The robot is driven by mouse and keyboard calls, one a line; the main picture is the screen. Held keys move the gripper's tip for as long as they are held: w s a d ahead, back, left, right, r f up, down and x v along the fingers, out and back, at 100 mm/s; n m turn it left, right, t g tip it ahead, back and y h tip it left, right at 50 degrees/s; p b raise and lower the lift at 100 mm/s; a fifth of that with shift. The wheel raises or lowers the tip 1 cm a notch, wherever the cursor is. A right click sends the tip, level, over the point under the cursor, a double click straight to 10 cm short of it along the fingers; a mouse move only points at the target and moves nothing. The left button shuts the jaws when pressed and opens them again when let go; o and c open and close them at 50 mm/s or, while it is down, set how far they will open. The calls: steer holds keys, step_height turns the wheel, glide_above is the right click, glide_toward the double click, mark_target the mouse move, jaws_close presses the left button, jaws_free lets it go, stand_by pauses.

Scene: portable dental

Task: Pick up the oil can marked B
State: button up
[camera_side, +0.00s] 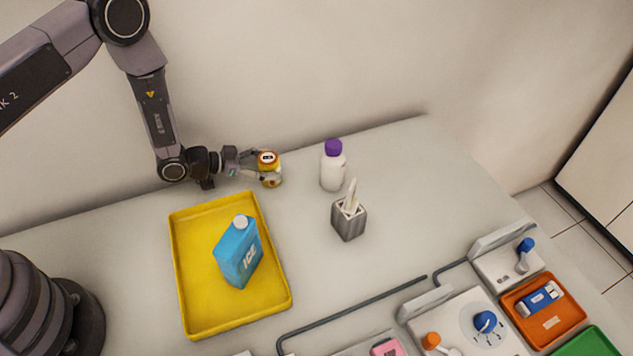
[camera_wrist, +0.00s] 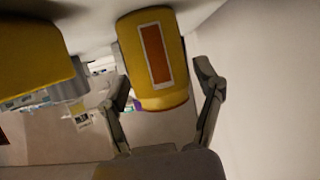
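A small yellow can with an orange-red band (camera_side: 270,170) stands upright on the table near the wall. A pale label shows on its top; its letter is too small to read. My gripper (camera_side: 264,168) reaches it from the left, low over the table, with its fingers around the can. In the wrist view the can (camera_wrist: 153,60) shows a red panel with a pale border and sits between the two fingers of my gripper (camera_wrist: 156,88). A gap shows at the right finger; the left finger is close to the can, and contact there is unclear. The gripper is open.
A yellow tray (camera_side: 188,270) holding a blue ICE bottle (camera_side: 239,252) lies in front of my arm. A white bottle with a purple cap (camera_side: 333,168) and a grey holder (camera_side: 348,220) stand to the can's right. An orange tray (camera_side: 545,325) is at the lower right.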

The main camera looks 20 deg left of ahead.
steer(key=c, duration=0.9)
steer(key=shift+r, duration=0.15)
